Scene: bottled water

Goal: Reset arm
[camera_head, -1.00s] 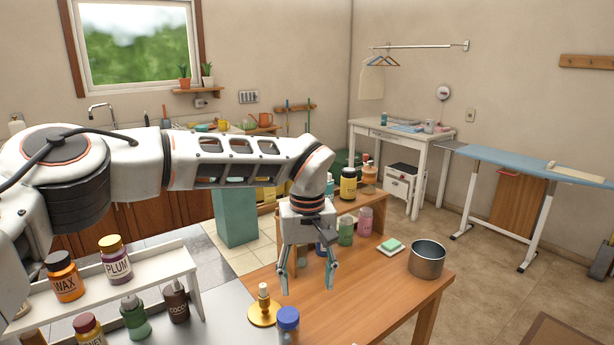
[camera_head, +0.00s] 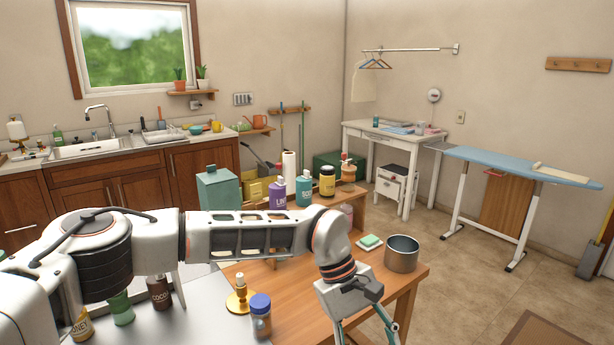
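My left arm reaches in from the left across the lower part of the head view. My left gripper (camera_head: 363,332) hangs down at the bottom edge, in front of the wooden table (camera_head: 300,272). Its two fingers are spread apart with nothing seen between them; the tips are cut off by the frame's edge. My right gripper is not in view.
On the table are a blue-capped jar (camera_head: 261,318), a brass candlestick (camera_head: 241,298), a metal pot (camera_head: 401,256) and a sponge (camera_head: 370,241). Several bottles, including a purple one (camera_head: 277,197), stand on a raised shelf behind. Open floor lies right.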

